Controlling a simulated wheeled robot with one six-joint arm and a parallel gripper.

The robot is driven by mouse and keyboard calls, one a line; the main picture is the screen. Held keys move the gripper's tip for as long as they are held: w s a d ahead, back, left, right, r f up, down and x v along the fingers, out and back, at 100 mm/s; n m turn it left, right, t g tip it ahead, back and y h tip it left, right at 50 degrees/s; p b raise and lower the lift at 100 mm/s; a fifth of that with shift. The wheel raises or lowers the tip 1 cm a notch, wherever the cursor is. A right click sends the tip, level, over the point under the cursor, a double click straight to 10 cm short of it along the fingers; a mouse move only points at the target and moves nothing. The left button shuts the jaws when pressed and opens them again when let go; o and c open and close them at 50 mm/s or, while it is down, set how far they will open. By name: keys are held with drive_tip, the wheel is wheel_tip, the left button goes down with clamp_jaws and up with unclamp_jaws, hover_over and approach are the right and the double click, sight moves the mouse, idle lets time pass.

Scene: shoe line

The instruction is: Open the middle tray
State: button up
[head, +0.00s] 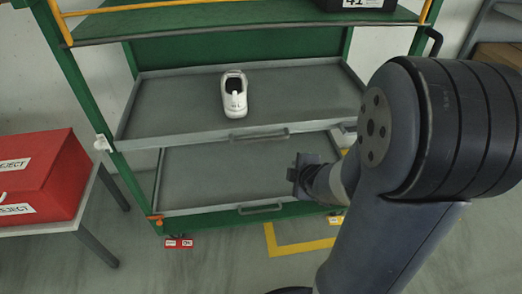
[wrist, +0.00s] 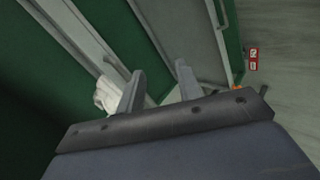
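The middle tray (head: 190,110) is a grey tray in a green rack, with a white shoe (head: 235,95) standing on it. Its front edge carries a grey bar handle (head: 259,135) and looks about level with the rack posts; I cannot tell whether it is slightly pulled out. My gripper (head: 298,174) is below and to the right of that handle, in front of the lower tray (head: 215,175), apart from both handles. In the wrist view my gripper (wrist: 160,85) has its two fingers spread, with nothing between them.
A white latch (head: 102,142) sits on the left post; an orange latch (head: 155,218) is lower. The lower tray has its own handle (head: 261,209). A red reject box (head: 38,175) stands on a table at left. A black bin is above. Floor in front is clear.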

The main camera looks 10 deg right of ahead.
sight(262, 141)
drive_tip(key=w+a+n+t+y+b, duration=0.1)
drive_tip(key=w+a+n+t+b, duration=0.1)
drive_tip(key=w, duration=0.3)
drive_tip(key=w+a+f+n+t+y+b, duration=0.1)
drive_tip(key=w+a+n+y+b, duration=0.1)
drive_tip(key=w, duration=0.3)
drive_tip(key=w+a+n+t+y+b, duration=0.2)
drive_tip(key=w, duration=0.4)
drive_tip(key=shift+a+f+t, duration=0.2)
drive_tip(key=shift+t, duration=0.1)
clamp_jaws()
